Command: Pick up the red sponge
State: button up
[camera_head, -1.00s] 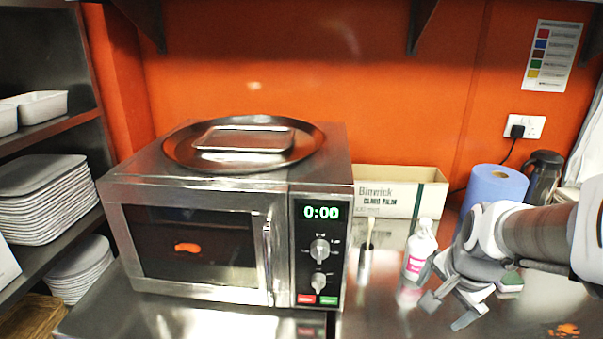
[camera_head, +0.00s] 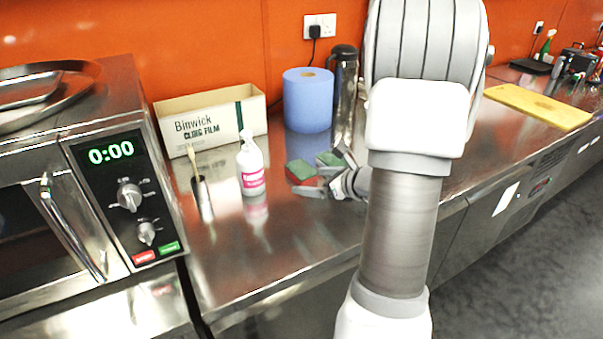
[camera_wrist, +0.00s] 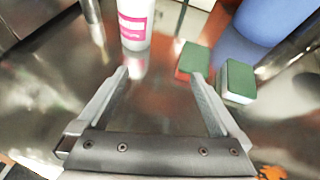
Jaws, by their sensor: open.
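The red sponge (camera_head: 299,172), with a green top and red lower part, lies on the steel counter near my gripper; it also shows in the wrist view (camera_wrist: 191,59). A second green-topped sponge (camera_wrist: 237,80) with a pale side lies to its right; it also shows in the head view (camera_head: 329,158). My gripper (camera_head: 327,172) is low over the counter and partly hidden by my arm. In the wrist view my gripper (camera_wrist: 159,73) is open with nothing between its fingers. The red sponge is just beyond the right fingertip; I cannot tell whether they touch.
A white spray bottle (camera_head: 250,165) with a pink label stands left of the sponges. Behind are a blue paper roll (camera_head: 308,100), a dark flask (camera_head: 343,90) and a cling film box (camera_head: 210,122). A microwave (camera_head: 120,190) is at left. The front counter is clear.

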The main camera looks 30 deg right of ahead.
aim_at(300, 167)
jog(key=d+m, duration=0.1)
jog(key=d+m+h, duration=0.1)
jog(key=d, duration=0.1)
jog(key=d+f+t+h, duration=0.1)
jog(key=d, duration=0.1)
jog(key=shift+d+f+m, duration=0.1)
jog(key=shift+d+m, duration=0.15)
jog(key=shift+m, duration=0.15)
jog(key=shift+w+d+f, duration=0.15)
jog(key=shift+w+d, duration=0.05)
jog(key=shift+w, duration=0.15)
jog(key=b+x, duration=0.1)
jog(key=x, duration=1)
jog(key=shift+r+x, duration=0.2)
jog(key=shift+x, duration=2.7)
jog(key=shift+a, duration=0.1)
jog(key=c, duration=1.1)
jog(key=shift+c, duration=0.2)
jog(key=shift+r, duration=0.15)
